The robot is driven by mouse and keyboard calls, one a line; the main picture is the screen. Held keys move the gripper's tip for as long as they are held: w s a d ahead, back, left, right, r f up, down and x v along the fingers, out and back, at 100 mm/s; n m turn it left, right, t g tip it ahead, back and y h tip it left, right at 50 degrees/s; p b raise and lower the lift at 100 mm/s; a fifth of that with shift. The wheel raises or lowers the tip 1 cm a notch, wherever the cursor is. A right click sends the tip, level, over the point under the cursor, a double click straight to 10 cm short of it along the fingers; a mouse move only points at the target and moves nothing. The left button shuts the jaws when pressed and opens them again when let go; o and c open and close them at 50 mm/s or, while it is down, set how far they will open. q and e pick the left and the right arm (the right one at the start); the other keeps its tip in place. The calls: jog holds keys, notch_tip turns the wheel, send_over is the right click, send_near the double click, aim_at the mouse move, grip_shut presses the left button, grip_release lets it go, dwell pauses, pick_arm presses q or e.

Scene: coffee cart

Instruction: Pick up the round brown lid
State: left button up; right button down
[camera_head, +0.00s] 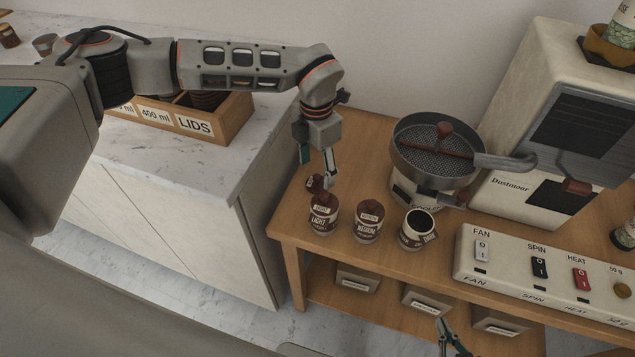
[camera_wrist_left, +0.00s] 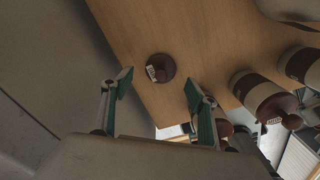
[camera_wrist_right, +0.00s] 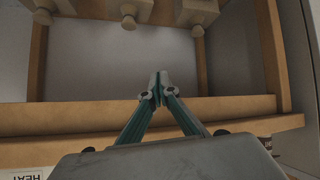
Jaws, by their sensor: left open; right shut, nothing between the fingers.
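The round brown lid (camera_head: 314,183) lies on the wooden table, behind the canister marked LIGHT (camera_head: 323,217). In the left wrist view the lid (camera_wrist_left: 160,67) shows a small knob and a pale label, and lies alone on the wood. My left gripper (camera_head: 318,165) points down over it, open and empty; in its wrist view the fingertips (camera_wrist_left: 158,82) are spread to either side of the lid, just short of it. The canister marked DARK (camera_head: 418,230) has an open top. My right gripper (camera_head: 453,338) is shut and empty, low in front of the table; its tips (camera_wrist_right: 159,77) meet.
The MEDIUM canister (camera_head: 368,222) stands between the other two. A metal sieve pan (camera_head: 425,135) is behind them, and a switch panel (camera_head: 550,278) is to the right. A LIDS box (camera_head: 205,130) sits on the marble counter (camera_head: 185,165) at left. Small drawers (camera_head: 357,280) are below.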

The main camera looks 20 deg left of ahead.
aim_at(317, 176)
pick_arm(q)
notch_tip(317, 176, down, 4)
jog(key=shift+d+r, duration=0.1)
jog(key=shift+r, duration=0.05)
jog(key=shift+c, duration=1.2)
jog(key=c, duration=0.9)
jog(key=shift+o, duration=0.2)
pick_arm(e)
jog(key=shift+w+d+f, duration=0.1)
jog(key=shift+w, duration=0.1)
